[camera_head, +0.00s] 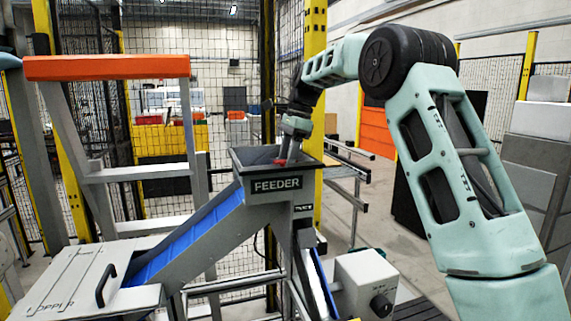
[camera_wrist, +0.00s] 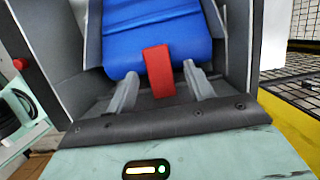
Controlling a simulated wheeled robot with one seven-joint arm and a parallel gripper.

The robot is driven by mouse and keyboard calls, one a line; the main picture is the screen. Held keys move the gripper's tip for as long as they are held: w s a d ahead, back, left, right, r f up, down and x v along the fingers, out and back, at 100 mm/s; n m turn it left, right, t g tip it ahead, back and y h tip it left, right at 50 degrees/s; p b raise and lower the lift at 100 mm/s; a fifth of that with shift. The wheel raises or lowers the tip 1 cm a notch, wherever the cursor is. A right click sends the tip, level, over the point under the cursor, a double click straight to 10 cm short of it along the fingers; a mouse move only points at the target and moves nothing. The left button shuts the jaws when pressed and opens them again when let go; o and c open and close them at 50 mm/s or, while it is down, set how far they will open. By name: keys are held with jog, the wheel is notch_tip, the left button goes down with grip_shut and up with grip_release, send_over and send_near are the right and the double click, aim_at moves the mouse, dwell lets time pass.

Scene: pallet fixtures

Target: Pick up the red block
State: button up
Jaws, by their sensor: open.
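The red block (camera_wrist: 159,71) shows in the wrist view as an upright-looking red bar in front of a blue surface (camera_wrist: 150,30). My gripper (camera_wrist: 157,76) is open, with one grey finger on each side of the block. Gaps show between the block and both fingers.
A blue conveyor (camera_head: 190,240) slopes from the feeder down to a grey hopper box (camera_head: 75,284) at lower left. The feeder's grey walls (camera_wrist: 238,60) stand close around the gripper. An orange-topped frame (camera_head: 105,67) stands at left.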

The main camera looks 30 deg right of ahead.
aim_at(285, 160)
jog(key=shift+a+f, duration=0.1)
jog(key=shift+f, duration=0.35)
jog(key=shift+c, duration=0.3)
jog(key=c, duration=1)
jog(key=shift+r, duration=0.1)
jog(key=shift+w+a+r+b, duration=0.1)
jog(key=shift+a+r+b, duration=0.05)
jog(key=shift+b, duration=0.3)
notch_tip(285, 160, up, 7)
jog(key=shift+f+b, duration=0.15)
jog(key=shift+b, duration=0.2)
jog(key=w+a, duration=0.1)
jog(key=a, duration=0.5)
jog(key=w+a, duration=0.2)
jog(key=a, duration=0.4)
jog(key=w+a, duration=0.2)
jog(key=a, duration=0.5)
jog(key=shift+w, duration=0.25)
